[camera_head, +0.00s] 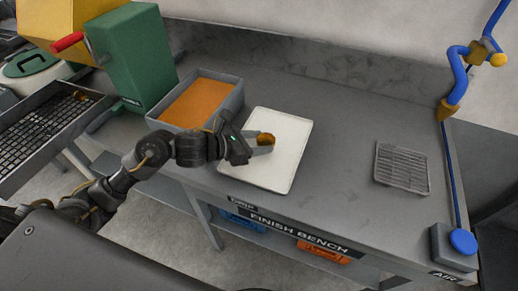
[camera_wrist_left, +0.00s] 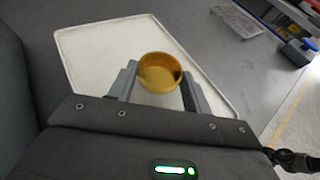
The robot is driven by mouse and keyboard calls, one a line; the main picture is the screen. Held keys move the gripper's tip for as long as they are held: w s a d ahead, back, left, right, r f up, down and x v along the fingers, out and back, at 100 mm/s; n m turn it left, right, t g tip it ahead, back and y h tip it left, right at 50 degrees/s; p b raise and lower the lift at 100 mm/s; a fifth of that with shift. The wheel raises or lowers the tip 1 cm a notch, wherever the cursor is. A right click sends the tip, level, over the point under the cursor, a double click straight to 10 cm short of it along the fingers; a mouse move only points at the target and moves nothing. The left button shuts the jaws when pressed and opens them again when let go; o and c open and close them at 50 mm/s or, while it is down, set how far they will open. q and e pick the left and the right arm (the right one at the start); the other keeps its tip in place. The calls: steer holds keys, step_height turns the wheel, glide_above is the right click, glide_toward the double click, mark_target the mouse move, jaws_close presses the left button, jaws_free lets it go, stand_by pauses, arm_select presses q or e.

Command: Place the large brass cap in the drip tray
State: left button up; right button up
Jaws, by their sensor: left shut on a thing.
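The large brass cap (camera_head: 265,139) is a round golden cup, held between the fingertips of my left gripper (camera_head: 259,145). In the left wrist view the cap (camera_wrist_left: 159,72) shows its open, hollow side, with a grey finger on either side. My left gripper is shut on it over the white shallow tray (camera_head: 275,178); whether the cap touches the tray surface I cannot tell. A grey slotted tray (camera_head: 402,167) lies flat and empty to the right on the bench. My right gripper is not in view.
A grey bin of orange material (camera_head: 200,101) stands left of the white tray. A green machine (camera_head: 132,58) and a mesh-bottomed tray (camera_head: 45,122) are farther left. A blue air hose (camera_head: 455,180) rises at the right. The bench between the white and slotted trays is clear.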

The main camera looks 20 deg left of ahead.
arm_select(q)
steer(key=f, duration=0.3)
steer(key=shift+w+d, duration=0.1)
steer(key=shift+w, duration=0.15)
steer(key=shift+f, duration=0.55)
steer(key=o, duration=0.7)
steer(key=shift+r, duration=0.1)
steer(key=shift+o, duration=1.3)
steer(key=shift+r, duration=0.15)
steer(key=shift+s+a, duration=0.2)
steer(key=shift+a, duration=0.05)
steer(key=v, duration=0.6)
steer(key=shift+s+a+b, duration=0.3)
steer(key=shift+b, duration=0.05)
steer(key=shift+r+b+v, duration=0.1)
steer(key=shift+b+v, duration=0.1)
steer(key=shift+v, duration=1)
steer(key=shift+r+b+v, duration=0.15)
steer(key=shift+b+v, duration=0.05)
steer(key=shift+v, duration=0.95)
steer(key=shift+d, duration=0.1)
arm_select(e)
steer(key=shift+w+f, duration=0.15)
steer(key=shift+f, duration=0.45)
